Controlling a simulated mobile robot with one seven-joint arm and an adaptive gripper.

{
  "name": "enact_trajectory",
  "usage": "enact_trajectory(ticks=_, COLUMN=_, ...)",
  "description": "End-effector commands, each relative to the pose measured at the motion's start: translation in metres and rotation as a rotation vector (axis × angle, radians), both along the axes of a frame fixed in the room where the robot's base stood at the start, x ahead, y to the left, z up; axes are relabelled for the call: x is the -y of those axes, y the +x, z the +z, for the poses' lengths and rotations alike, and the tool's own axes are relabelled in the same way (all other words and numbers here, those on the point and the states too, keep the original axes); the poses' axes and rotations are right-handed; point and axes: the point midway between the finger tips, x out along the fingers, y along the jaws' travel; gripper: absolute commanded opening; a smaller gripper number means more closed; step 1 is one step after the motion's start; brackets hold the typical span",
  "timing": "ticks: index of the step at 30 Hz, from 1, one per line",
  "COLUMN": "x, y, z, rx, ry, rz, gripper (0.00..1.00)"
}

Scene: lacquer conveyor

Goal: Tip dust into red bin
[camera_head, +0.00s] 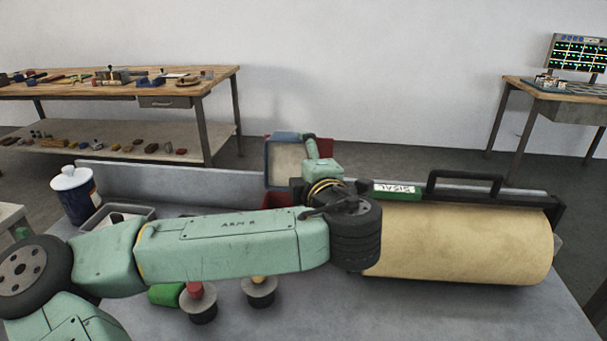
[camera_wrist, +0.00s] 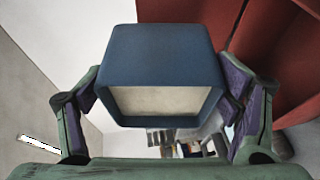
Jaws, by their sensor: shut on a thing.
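My gripper (camera_wrist: 160,88) is shut on a blue box-shaped container (camera_wrist: 163,52), one finger on each side. In the head view, the container (camera_head: 285,165) is tipped so that its pale beige open side faces the camera. I cannot tell whether the beige is dust or the bare inside. The red bin (camera_head: 277,200) is mostly hidden behind the container and my arm. Its red walls (camera_wrist: 240,22) fill the upper right of the wrist view, beside the container. No falling dust can be made out.
A large beige roller (camera_head: 460,243) with a label reading SISAL (camera_head: 396,189) and a black handle (camera_head: 465,178) lies right of my wrist. A white-lidded canister (camera_head: 74,195) and a grey tray (camera_head: 110,213) stand at left. Knobs (camera_head: 198,302) are at the front.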

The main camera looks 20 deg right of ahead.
Motion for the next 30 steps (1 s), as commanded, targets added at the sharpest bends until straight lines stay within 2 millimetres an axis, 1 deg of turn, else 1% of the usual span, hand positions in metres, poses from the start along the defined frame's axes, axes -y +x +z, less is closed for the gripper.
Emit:
enact_trajectory(ticks=1, x=-0.0004, y=-0.0001, z=-0.0074, rx=0.031, ry=-0.012, rz=0.001, gripper=0.45)
enact_trajectory(ticks=5, x=-0.0010, y=-0.0006, z=-0.0079, rx=0.109, ry=-0.046, rz=0.002, gripper=0.45)
enact_trajectory(ticks=30, x=-0.0005, y=0.0002, z=-0.0110, rx=0.247, ry=-0.105, rz=0.002, gripper=0.45)
